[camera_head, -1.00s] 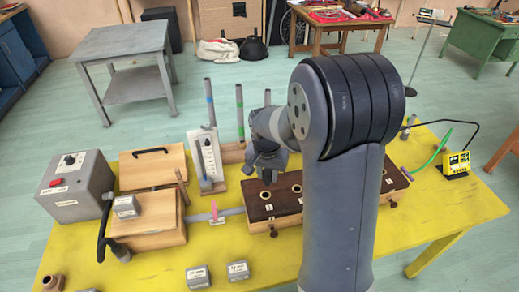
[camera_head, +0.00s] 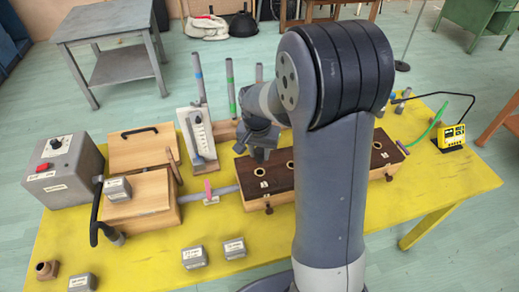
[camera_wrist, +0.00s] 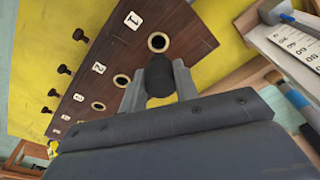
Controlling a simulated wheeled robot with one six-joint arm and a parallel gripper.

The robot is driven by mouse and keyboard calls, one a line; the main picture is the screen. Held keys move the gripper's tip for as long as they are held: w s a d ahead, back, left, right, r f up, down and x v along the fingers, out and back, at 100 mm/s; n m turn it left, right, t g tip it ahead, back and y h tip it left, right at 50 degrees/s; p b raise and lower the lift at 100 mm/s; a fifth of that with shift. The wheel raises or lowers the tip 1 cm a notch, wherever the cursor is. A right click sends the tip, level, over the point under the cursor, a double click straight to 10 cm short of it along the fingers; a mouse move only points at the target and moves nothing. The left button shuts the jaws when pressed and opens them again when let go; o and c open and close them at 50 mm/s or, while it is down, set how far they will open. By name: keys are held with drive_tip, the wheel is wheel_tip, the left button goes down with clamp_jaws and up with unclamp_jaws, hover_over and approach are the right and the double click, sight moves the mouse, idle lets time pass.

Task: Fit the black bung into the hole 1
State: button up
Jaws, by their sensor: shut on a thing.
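My gripper (camera_wrist: 160,88) is shut on the black bung (camera_wrist: 160,74), which sits between the two grey fingers in the wrist view. Hole 1 (camera_wrist: 158,42), a brass-rimmed hole beside the label "1", lies just past the bung in that view, and its opening is uncovered. The hole is in the dark wooden top of a long box (camera_wrist: 175,20). In the head view my gripper (camera_head: 260,150) is above the left end of this box (camera_head: 248,181), close to hole 1 (camera_head: 260,171). The bung cannot be made out there.
Hole 2 (camera_wrist: 122,80) and more labelled holes run along the box. Dark knobs (camera_wrist: 80,35) stick out of its side. A white scale stand (camera_head: 200,138) and upright tubes (camera_head: 231,88) stand behind and left.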

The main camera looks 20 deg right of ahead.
sight(259, 163)
drive_tip(key=shift+f+b, duration=1.15)
drive_tip(key=shift+f, duration=0.75)
drive_tip(key=shift+f+b, duration=1.5)
drive_tip(key=shift+f, duration=0.2)
drive_tip(key=o, duration=1)
drive_tip(key=r, duration=0.7)
drive_tip(key=s+r, duration=0.1)
drive_tip(key=r, duration=0.2)
drive_tip(key=shift+a+r, duration=0.35)
drive_tip(key=shift+r, duration=0.05)
drive_tip(key=f, duration=0.6)
drive_tip(key=w+f, duration=0.1)
drive_tip(key=f, duration=0.3)
drive_tip(key=shift+d+p, duration=0.35)
